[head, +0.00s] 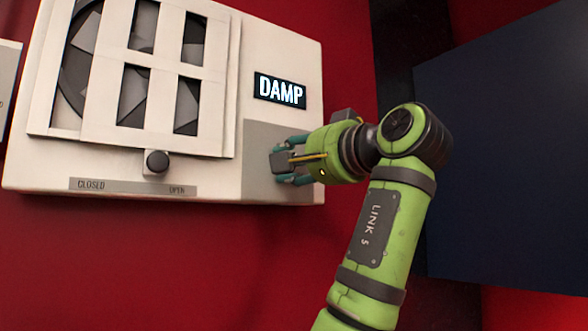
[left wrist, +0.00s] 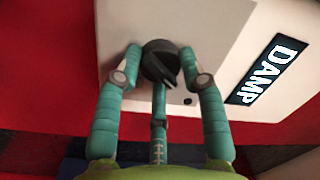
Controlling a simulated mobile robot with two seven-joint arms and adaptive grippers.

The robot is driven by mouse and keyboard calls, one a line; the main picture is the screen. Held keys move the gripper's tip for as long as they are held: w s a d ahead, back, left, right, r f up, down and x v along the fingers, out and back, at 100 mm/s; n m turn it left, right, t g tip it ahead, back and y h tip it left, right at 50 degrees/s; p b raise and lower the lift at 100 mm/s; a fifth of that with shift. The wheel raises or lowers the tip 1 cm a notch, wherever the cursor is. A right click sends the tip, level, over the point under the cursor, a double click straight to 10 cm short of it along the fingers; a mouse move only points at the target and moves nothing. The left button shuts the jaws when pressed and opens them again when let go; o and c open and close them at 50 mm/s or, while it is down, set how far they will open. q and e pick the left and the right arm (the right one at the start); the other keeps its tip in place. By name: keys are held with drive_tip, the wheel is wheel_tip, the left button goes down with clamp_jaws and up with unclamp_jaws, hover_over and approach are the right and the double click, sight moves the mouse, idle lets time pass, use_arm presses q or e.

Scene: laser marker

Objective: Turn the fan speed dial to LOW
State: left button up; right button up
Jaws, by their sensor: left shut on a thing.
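The dark round fan speed dial (left wrist: 160,58) shows in the left wrist view on a grey panel (head: 257,132). A ridge on it points down and slightly right in that view. My left gripper (left wrist: 162,75), with teal fingers, is shut on the dial, a finger at either side and a third below. In the head view the same gripper (head: 285,160) is at the panel and largely covers the dial (head: 277,162). A lit sign (head: 280,91) above the panel reads DAMP. I cannot read any speed marks. My right gripper is in neither view.
The white fan unit (head: 225,183) on a red wall has a louvred grille (head: 137,70) at left. A dark slider knob (head: 157,162) sits below it, above a strip (head: 130,186) marked CLOSED and OPEN. A dark blue panel (head: 510,150) stands at right.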

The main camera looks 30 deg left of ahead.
use_arm(q)
drive_tip(key=shift+s+r+m+b, duration=0.15)
drive_tip(key=shift+m+b, duration=0.65)
drive_tip(key=shift+m, duration=1.5)
drive_tip(key=shift+c, duration=0.2)
drive_tip(key=o, duration=1)
drive_tip(key=shift+o, duration=0.8)
drive_tip(key=shift+w+a, duration=0.1)
drive_tip(key=shift+w, duration=0.15)
drive_tip(key=v, duration=1.2)
drive_tip(key=shift+f, duration=0.3)
drive_tip(key=shift+s, duration=0.1)
